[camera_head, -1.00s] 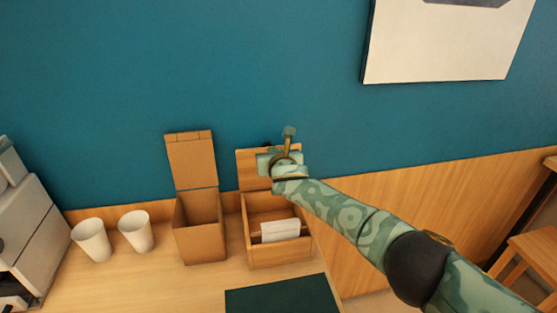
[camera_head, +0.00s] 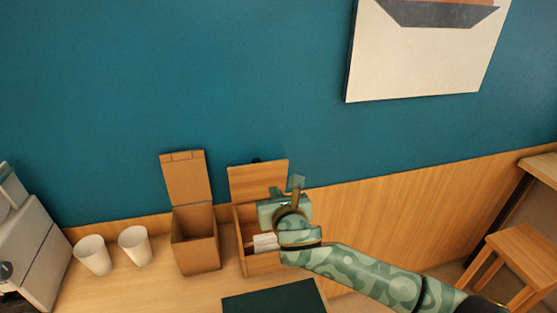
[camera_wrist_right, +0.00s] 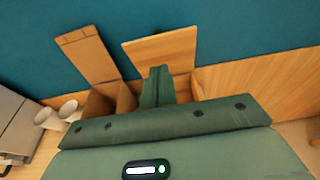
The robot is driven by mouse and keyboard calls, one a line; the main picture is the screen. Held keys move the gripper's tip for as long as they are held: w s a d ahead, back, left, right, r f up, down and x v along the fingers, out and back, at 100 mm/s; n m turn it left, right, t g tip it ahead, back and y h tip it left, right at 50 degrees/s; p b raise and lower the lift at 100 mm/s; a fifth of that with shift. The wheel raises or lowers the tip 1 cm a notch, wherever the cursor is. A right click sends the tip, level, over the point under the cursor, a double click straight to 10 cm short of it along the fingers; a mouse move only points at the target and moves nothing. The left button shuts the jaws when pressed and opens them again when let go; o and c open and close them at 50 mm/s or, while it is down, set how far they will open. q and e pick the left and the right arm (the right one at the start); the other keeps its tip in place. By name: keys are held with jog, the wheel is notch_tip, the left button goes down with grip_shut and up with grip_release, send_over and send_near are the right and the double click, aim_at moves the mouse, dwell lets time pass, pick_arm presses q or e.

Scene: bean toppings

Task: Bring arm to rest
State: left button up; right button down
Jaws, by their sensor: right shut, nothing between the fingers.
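My right arm comes in from the lower right in the head view. My right gripper (camera_head: 297,184) is over the right side of an open wooden box (camera_head: 246,258) and covers part of it. In the right wrist view the two green fingers (camera_wrist_right: 157,84) are together, with nothing between them. The box's lid (camera_head: 257,184) stands up behind the gripper. A white item (camera_head: 265,242) shows inside the box, partly hidden by my arm. My left gripper is in neither view.
A tall brown box (camera_head: 196,252) with its lid raised stands left of the wooden box. Two white cups (camera_head: 134,247) and a pale machine (camera_head: 30,245) are further left. A dark green mat (camera_head: 270,300) lies in front. A wooden stool (camera_head: 524,262) stands at right.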

jog(key=s+d+f+m+g+h, duration=0.2)
jog(key=s+d+f+m+h, duration=0.15)
jog(key=s+d+m, duration=0.7)
jog(key=s+d+f+m+g+h, duration=0.2)
jog(key=s+d+f+m+g, duration=0.15)
jog(key=s+d+m, duration=0.7)
jog(key=s+d+f+m+g+h, duration=0.2)
jog(key=s+d+f+m+h, duration=0.15)
jog(key=s+d+m, duration=0.65)
jog(key=s+a+f+m+g+y+b, duration=0.1)
jog(key=s+f+b, duration=0.1)
jog(key=f, duration=1)
jog(key=s+a+f+g+y+b, duration=0.1)
jog(key=s+f+b, duration=0.1)
jog(key=f, duration=1)
jog(key=s+a+f+m+g+y+b, duration=0.1)
jog(key=s+a+f+y+b, duration=0.1)
jog(key=f, duration=1)
jog(key=s+f+m+g+b, duration=0.2)
jog(key=s+f+g+b, duration=0.1)
jog(key=s+f, duration=1.3)
jog(key=shift+s+d+f+m+y+b, duration=0.35)
jog(key=shift+s+b, duration=0.3)
jog(key=shift+s, duration=0.25)
